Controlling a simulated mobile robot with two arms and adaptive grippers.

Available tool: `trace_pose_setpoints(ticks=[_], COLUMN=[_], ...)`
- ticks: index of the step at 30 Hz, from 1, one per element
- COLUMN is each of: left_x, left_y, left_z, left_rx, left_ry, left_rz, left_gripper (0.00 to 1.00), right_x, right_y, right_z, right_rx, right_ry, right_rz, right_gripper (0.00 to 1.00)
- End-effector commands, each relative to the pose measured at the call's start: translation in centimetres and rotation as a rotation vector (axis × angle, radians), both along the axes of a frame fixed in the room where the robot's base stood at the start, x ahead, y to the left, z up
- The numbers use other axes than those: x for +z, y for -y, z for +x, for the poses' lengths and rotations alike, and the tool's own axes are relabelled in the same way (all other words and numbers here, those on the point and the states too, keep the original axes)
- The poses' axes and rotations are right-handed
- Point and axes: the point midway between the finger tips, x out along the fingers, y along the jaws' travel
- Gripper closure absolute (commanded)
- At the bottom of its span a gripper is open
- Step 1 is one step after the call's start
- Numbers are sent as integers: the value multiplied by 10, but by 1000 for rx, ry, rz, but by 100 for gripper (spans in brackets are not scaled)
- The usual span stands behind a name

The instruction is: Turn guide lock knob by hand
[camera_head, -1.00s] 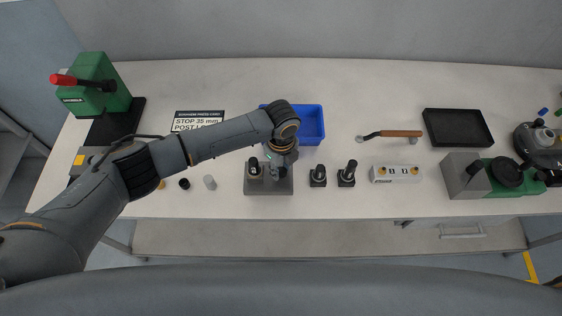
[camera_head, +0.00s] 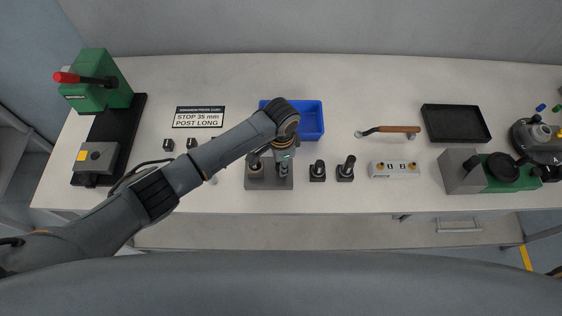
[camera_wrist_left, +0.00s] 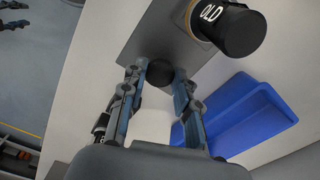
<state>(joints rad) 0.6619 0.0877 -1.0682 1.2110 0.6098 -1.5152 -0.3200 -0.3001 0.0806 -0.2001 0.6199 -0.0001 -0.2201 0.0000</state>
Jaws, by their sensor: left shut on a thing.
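A grey block (camera_head: 268,184) stands near the table's front edge, in front of the blue bin. A dark round knob (camera_wrist_left: 160,73) sits on the block in the left wrist view. My left gripper (camera_wrist_left: 161,78) has its two fingers on either side of this knob and is shut on it. In the head view the left gripper (camera_head: 284,170) is over the right part of the block, and the wrist hides the knob's top. A black cap marked "OLD" (camera_wrist_left: 230,28) stands on the same block beside the knob. My right gripper is not in view.
The blue bin (camera_head: 312,122) is just behind the block. Two black posts (camera_head: 318,171) (camera_head: 346,169) and a white holder (camera_head: 394,169) stand to the right. A wooden-handled tool (camera_head: 392,129) and black tray (camera_head: 455,123) lie further right. The table between them is clear.

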Motion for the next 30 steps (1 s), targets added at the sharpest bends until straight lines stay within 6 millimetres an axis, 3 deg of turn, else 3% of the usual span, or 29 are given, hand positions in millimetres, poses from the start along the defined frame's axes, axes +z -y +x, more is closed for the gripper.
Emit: trace_pose_setpoints(ticks=[1,3,4,14,24,30], left_x=[0,0,0,1,20,20], left_y=[0,0,0,0,0,0], left_z=[0,0,0,0,0,0], left_rx=[-1,-2,-2,-4,-3,-3], left_ry=[-1,-1,-1,0,0,0], left_rz=[1,1,1,0,0,0], left_gripper=[68,53,52,52,52,52], right_x=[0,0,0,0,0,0], right_y=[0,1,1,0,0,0], right_z=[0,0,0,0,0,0], right_rx=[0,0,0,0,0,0], right_ry=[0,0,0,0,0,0], right_rz=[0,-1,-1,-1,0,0], right_gripper=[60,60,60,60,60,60])
